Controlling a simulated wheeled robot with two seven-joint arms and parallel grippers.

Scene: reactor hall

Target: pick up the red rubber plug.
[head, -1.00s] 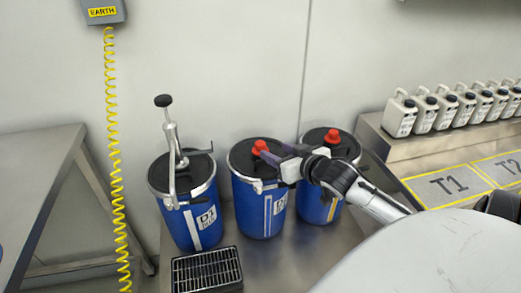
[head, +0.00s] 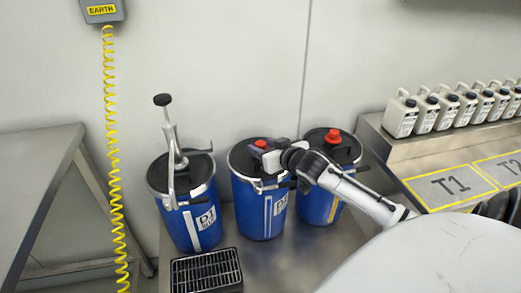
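Two red rubber plugs show in the head view. One red plug (head: 261,143) is on the black lid of the middle blue drum (head: 250,203). The other red plug (head: 333,136) is on the lid of the right blue drum (head: 314,204). My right gripper (head: 257,150) reaches in from the right over the middle drum's lid. Its fingers are at the middle plug and cover its lower part. I cannot tell whether they touch it or how far they are apart. My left gripper is out of view.
A left blue drum (head: 196,232) carries a hand pump (head: 170,140). A black grate (head: 206,271) lies in front of it. A yellow coiled cord (head: 113,165) hangs at left near a steel table (head: 40,160). Several white jugs (head: 402,116) stand on a ledge at right, behind marked area T1 (head: 450,184).

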